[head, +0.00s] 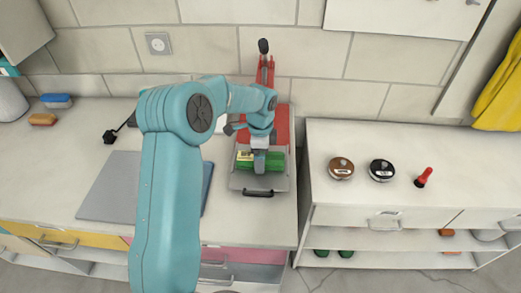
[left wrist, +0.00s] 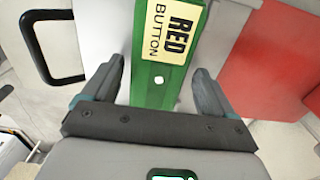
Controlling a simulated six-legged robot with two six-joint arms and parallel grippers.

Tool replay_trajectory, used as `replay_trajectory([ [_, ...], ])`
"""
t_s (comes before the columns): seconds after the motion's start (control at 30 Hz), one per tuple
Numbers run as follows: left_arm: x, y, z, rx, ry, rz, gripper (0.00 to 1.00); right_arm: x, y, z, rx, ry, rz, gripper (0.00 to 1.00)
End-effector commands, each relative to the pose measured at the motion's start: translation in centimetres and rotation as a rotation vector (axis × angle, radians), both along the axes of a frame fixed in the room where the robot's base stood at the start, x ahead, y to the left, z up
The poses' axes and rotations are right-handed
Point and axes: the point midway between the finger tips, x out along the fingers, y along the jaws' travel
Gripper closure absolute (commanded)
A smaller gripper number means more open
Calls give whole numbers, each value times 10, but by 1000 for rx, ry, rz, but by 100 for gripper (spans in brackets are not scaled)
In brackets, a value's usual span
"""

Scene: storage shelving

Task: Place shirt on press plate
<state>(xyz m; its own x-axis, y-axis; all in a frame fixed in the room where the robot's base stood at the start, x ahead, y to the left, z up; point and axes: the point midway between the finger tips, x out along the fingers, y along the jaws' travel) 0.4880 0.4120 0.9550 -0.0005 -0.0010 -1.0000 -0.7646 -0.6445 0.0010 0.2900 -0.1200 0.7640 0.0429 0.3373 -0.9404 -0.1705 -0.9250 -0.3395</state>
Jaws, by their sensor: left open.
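A green piece (head: 262,183) lies on the grey press plate (head: 250,190) in front of the red press (head: 278,125). I cannot tell whether it is the shirt. In the left wrist view the green piece (left wrist: 158,85) carries a pale yellow label reading "RED BUTTON" (left wrist: 169,30). My left gripper (head: 259,165) is over the plate. Its open fingers (left wrist: 160,85) are on either side of the green piece, with gaps visible. Whether they are level with it is hard to tell. My right gripper is not in view.
A grey flat sheet (head: 107,190) lies on the left counter, partly behind my arm. Orange and blue brushes (head: 56,101) are at the far left. Two round tins (head: 341,168) and a red-handled stamp (head: 423,178) stand on the right counter. A yellow cloth (head: 501,90) hangs at the right.

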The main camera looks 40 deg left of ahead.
Motion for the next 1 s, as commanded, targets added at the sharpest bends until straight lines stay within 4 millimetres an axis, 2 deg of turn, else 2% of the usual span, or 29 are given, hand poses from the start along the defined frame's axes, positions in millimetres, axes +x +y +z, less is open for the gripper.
replay_trajectory([
  [0.03, 0, 0, 7, 1, -2, 0, 14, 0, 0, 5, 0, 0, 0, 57],
  [0.17, 1, 1, 26, 3, -5, 0, 14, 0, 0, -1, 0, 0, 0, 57],
  [0.4, 2, 0, 83, 2, -7, 0, 14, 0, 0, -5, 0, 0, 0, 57],
  [0.53, 1, 0, 106, 2, -4, 0, 14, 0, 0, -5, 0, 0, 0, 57],
  [0.7, 1, 0, 121, 1, -2, -1, 14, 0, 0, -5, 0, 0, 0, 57],
  [1.0, 0, 0, 123, 1, -1, -1, 14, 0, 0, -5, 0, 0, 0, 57],
])
